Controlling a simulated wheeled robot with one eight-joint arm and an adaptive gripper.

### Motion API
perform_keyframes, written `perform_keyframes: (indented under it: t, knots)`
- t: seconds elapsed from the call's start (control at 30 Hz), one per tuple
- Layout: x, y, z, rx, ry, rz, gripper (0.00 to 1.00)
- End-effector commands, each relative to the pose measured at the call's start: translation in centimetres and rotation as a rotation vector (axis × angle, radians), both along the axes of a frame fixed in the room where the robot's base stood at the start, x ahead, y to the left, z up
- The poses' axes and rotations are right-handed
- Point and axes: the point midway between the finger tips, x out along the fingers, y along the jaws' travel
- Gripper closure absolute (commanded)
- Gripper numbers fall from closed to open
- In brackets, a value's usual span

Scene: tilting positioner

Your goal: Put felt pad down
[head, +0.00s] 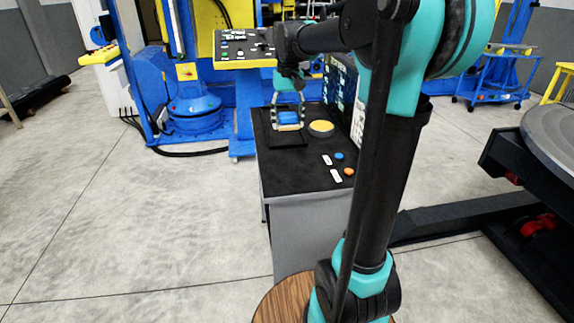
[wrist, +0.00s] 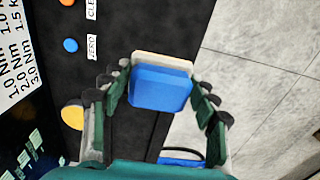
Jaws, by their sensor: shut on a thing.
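The felt pad (wrist: 160,88) is a blue block with a cream layer along its far edge in the wrist view. My gripper (wrist: 158,98) is shut on it, with a finger on its left and right sides. In the head view my gripper (head: 288,117) is over the far left part of the black-topped bench (head: 290,176), and the blue pad (head: 289,119) shows between its fingers. I cannot tell whether the pad touches the bench top or hangs just above it.
A yellow round disc (head: 321,128) is right of the gripper. Blue (head: 339,156) and orange (head: 348,171) buttons with white labels are nearer. A panel with printed torque values (head: 340,88) stands along the bench's right edge. A control box (head: 245,48) is behind.

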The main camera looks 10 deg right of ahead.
Motion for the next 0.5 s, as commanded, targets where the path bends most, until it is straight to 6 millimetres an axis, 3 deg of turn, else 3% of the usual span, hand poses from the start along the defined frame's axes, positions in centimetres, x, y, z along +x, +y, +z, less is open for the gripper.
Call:
perform_keyframes:
  t: [0.3,0.5]
  knots:
    - [0.0,0.0,-8.0,0.000,0.000,0.000,0.72]
    - [0.0,0.0,-11.9,0.000,0.000,0.000,0.72]
